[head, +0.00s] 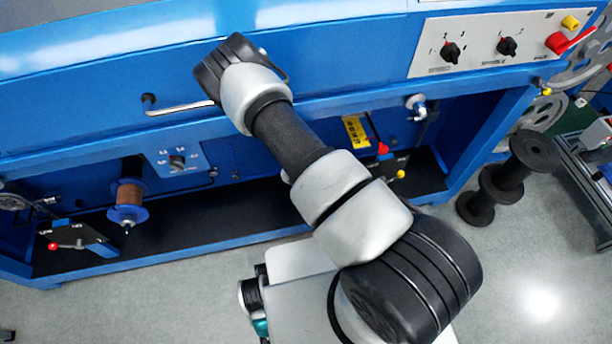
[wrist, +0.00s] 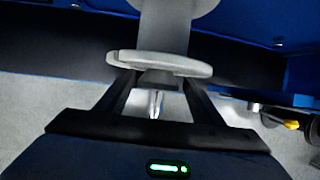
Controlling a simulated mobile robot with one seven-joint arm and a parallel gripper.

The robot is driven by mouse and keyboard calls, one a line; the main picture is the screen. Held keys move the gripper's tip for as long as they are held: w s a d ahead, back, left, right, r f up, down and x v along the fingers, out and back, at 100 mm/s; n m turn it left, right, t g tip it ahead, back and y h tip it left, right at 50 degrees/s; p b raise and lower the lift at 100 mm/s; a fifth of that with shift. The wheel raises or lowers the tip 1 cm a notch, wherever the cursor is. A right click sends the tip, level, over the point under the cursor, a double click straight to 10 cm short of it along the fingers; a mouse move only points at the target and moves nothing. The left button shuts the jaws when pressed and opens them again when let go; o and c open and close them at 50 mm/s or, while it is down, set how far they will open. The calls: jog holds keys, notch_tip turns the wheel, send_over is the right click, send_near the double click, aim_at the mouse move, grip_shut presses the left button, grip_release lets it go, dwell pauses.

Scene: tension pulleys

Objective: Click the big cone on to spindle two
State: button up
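In the wrist view my gripper (wrist: 158,82) has its two fingers on either side of a grey piece, which looks like the big cone (wrist: 158,78). The fingers look closed on its sides. The cone sits against the near flange of a grey spool (wrist: 163,38). A shiny metal tip, apparently the end of spindle two (wrist: 156,103), sticks out of the cone toward the camera, between the fingers. In the head view my arm hides the gripper, cone and this spindle. Whether the cone is fully seated cannot be told.
A copper-coloured spool with a blue flange (head: 127,213) hangs on another spindle at left. The blue machine (head: 300,58) has a control panel (head: 480,48) and a grey handle (head: 180,107). Black spools (head: 508,180) stand on the floor at right. A yellow-tipped lever (wrist: 291,124) is right of the gripper.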

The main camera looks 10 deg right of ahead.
jog(key=shift+o, duration=0.4)
jog(key=shift+a, duration=0.2)
jog(key=shift+o, duration=1.3)
jog(key=shift+s, duration=0.1)
jog(key=shift+a+r+p, duration=0.15)
jog(key=shift+r+p, duration=1.45)
jog(key=shift+r, duration=0.65)
jog(key=shift+a+r+p, duration=0.1)
jog(key=shift+r+p, duration=1.5)
jog(key=shift+r, duration=0.6)
